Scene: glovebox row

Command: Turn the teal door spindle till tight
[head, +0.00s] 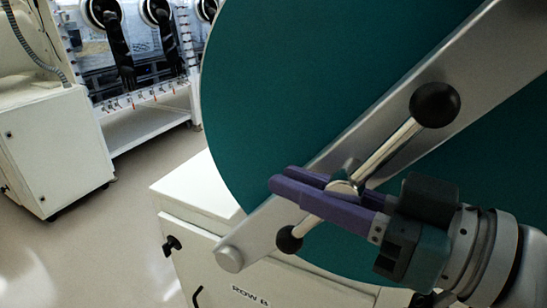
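The big round teal door (290,75) fills the middle and right of the head view. A grey metal crossbar (325,155) runs slantwise over it. On the crossbar sits the door spindle (400,142), a steel rod through a hub with a black ball at each end; it slants from upper right to lower left. My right gripper (282,181) comes in from the lower right, its purple fingers lying across the spindle at the hub. One finger passes in front of the rod, the other lies behind it. Whether they press on it is hidden. My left gripper is out of view.
A white cabinet marked ROW B (215,248) with a black knob stands below the door. Another white cabinet (55,150) stands at the left. Gloveboxes with black gloves (120,55) are behind. Pale floor (150,195) lies open between the cabinets.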

